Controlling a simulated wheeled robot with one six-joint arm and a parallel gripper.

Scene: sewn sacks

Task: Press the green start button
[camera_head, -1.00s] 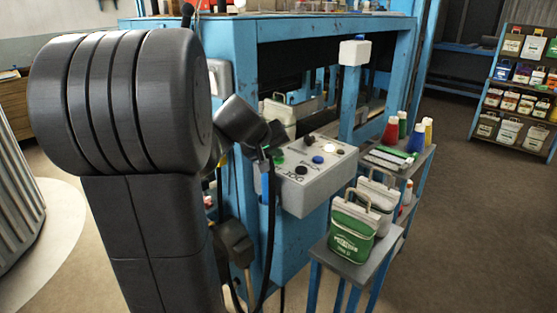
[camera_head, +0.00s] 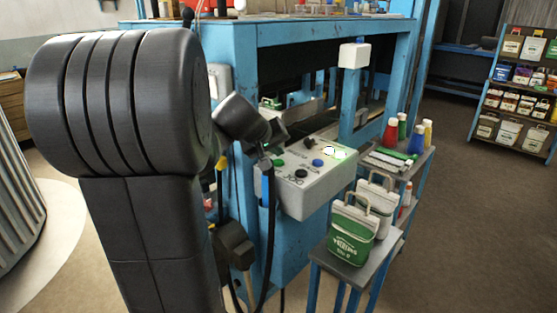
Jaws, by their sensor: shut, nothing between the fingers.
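The green start button (camera_head: 278,162) sits at the left of the top panel of a grey control box (camera_head: 318,196). My gripper (camera_head: 264,156) is at the box's left edge, just left of the green button. Its fingers are shut and empty, small and dark in the picture. I cannot tell whether they touch the button. A white round lamp (camera_head: 330,151) on the panel is lit, with a green glow around it.
A blue button (camera_head: 317,162), a black button (camera_head: 301,174) and a black knob (camera_head: 309,142) share the panel. A blue machine frame (camera_head: 330,28) stands behind. Green-and-white sacks (camera_head: 352,236) stand on a low table at right. Thread cones (camera_head: 391,131) stand behind them.

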